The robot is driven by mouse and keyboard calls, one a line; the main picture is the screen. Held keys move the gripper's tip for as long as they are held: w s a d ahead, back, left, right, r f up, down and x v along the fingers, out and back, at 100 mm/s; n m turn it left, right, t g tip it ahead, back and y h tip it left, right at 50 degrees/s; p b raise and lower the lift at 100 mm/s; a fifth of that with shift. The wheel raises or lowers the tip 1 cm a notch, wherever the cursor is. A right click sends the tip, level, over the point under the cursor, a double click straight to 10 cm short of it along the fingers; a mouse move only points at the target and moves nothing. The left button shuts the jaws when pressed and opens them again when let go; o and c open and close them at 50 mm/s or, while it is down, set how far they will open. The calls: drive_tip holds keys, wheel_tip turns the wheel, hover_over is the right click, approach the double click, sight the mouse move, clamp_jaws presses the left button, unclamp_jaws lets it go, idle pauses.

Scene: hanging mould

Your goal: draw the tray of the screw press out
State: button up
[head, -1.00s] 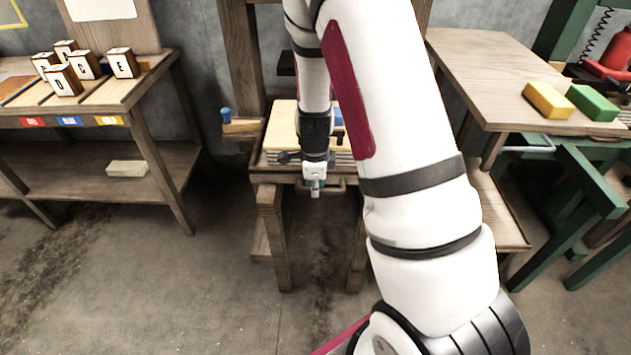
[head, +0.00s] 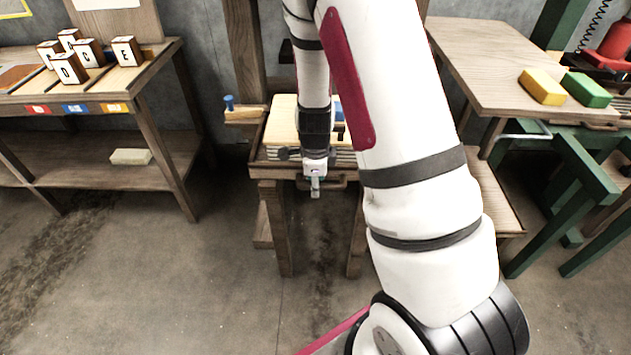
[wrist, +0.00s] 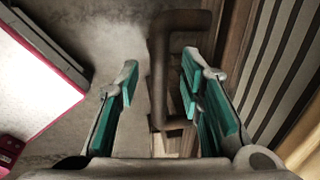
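The screw press (head: 240,60) is a wooden frame in the middle of the head view, partly hidden by my arm. Its tray (head: 263,172) has a wooden front edge and carries a pale board over a striped stack. The tray's dark U-shaped handle (head: 338,184) sticks out at the front. In the wrist view the handle (wrist: 158,75) lies between my gripper's teal-padded fingers, nearer the right one. My gripper (wrist: 157,88) is open, with gaps beside the bar; it shows small in the head view (head: 315,188). Whether a finger touches the handle I cannot tell.
A shelf bench (head: 160,75) with lettered blocks stands at left. A wooden table (head: 480,60) with yellow (head: 543,87) and green (head: 587,90) blocks stands at right, beside a green frame (head: 570,190). The floor (head: 240,300) before the press is clear.

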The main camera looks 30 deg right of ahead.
drive_tip(key=shift+r, duration=0.1)
wheel_tip(320, 180, up, 12)
drive_tip(key=s+a, duration=0.1)
drive_tip(key=s, duration=0.1)
drive_tip(key=shift+f, duration=0.2)
drive_tip(key=shift+a, duration=0.15)
idle(0.5)
drive_tip(key=s+a+r+n+y, duration=0.3)
drive_tip(key=s+a+r+n, duration=0.6)
drive_tip(key=s+r+n, duration=0.35)
drive_tip(key=s+a+r+n+h, duration=0.1)
drive_tip(key=s+r+n, duration=0.1)
drive_tip(key=s+n, duration=0.5)
drive_tip(key=s+a+r+n+h, duration=0.1)
drive_tip(key=s+r+n, duration=0.2)
drive_tip(key=s+n, duration=0.35)
wheel_tip(320, 180, up, 15)
drive_tip(key=s+m+t+p, duration=0.1)
drive_tip(key=s+t+p, duration=0.1)
drive_tip(key=p, duration=1.1)
drive_tip(key=shift+p, duration=0.35)
